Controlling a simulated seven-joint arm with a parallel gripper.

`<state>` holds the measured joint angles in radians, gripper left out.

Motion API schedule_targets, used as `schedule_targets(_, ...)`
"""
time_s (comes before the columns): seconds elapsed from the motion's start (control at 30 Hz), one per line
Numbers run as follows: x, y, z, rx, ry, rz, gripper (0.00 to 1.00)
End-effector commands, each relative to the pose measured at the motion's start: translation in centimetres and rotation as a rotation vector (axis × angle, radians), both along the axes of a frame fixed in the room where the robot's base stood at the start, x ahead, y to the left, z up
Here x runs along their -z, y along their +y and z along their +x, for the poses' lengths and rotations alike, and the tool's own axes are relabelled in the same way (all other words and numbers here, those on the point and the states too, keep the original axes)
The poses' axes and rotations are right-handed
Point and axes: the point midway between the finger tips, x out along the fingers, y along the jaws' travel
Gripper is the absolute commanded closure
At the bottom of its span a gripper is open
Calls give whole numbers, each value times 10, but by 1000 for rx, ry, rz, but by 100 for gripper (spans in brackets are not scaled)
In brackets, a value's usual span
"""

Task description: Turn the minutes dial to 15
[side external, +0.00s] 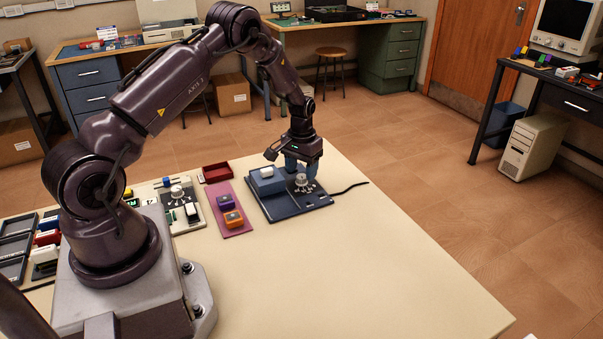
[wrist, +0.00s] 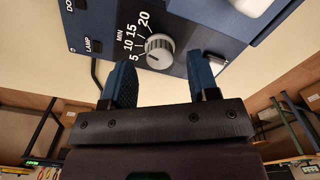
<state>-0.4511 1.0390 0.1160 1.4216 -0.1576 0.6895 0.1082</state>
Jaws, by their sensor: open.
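The minutes dial (wrist: 159,51) is a round grey ribbed knob with a pale face on a dark blue panel (wrist: 195,25). White marks 5, 10, 15 and 20 and the word MIN curve beside it. I cannot tell which number it points to. In the side view the dial (side external: 302,183) stands on the panel (side external: 283,207) at the table's far side. My gripper (wrist: 163,65) is open, with its blue fingers on either side of the dial's near edge and visible gaps to it. My gripper (side external: 299,168) is just above and behind the dial in the side view.
A blue-grey block with a white top (side external: 266,178) stands left of the dial on the same panel. A pink board (side external: 230,222) with purple and orange switches lies further left. A red tray (side external: 216,172) is behind it. The table's front right is clear.

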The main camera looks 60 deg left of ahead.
Motion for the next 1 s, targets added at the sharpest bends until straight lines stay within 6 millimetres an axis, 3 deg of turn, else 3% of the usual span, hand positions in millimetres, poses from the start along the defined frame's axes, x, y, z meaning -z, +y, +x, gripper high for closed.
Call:
schedule_targets(0.3,-72,0,1,1,-3,2,45)
schedule_targets(0.5,-102,0,0,0,-1,1,45)
schedule_targets(0.67,-111,0,0,0,1,-1,45)
schedule_targets(1.0,-112,0,-1,-6,3,1,45)
